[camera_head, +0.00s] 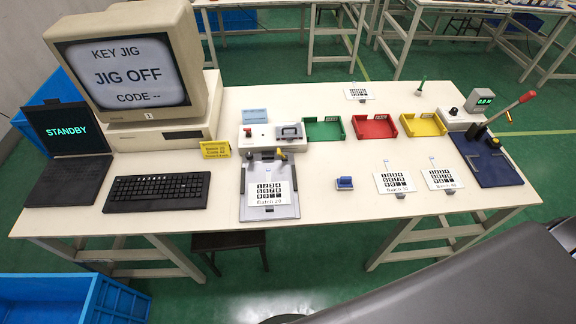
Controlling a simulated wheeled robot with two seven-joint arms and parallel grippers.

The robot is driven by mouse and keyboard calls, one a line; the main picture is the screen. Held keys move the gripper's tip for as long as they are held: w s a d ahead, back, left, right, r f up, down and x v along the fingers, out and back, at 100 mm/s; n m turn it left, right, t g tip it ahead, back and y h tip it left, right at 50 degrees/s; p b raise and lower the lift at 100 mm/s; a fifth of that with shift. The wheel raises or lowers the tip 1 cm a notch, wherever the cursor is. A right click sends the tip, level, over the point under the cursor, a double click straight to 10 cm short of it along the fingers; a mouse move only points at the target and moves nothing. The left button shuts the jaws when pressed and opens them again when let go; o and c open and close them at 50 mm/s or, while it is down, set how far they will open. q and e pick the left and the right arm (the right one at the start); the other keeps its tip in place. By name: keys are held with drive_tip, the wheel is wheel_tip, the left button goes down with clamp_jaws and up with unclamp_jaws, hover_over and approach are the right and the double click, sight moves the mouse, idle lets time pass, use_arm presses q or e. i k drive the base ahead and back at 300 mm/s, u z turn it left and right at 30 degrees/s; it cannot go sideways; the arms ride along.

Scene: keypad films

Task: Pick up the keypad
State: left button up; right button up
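Several white keypad films with black keys are in the head view. One keypad film (269,190) marked "Batch 29" lies on the grey jig (283,212). Two more lie flat side by side on the table right of centre, a left film (394,182) and a right film (440,178), each with a small tab at its top edge. Another film (358,94) lies at the back of the table, behind the trays. Neither of my grippers is in view, so I cannot see whether they hold anything.
Green (323,142), red (391,137) and yellow (438,133) trays stand behind the films. A blue-based lever press (486,167) is at the right. A monitor (128,72) reads "JIG OFF"; a laptop (70,177) and keyboard (158,191) are left. A small blue block (344,183) lies mid-table.

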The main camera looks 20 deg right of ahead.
sight(269, 193)
drive_tip(key=k, duration=0.5)
drive_tip(key=z, duration=2.1)
drive_tip(key=i, duration=1.7)
drive_tip(key=u, duration=2.2)
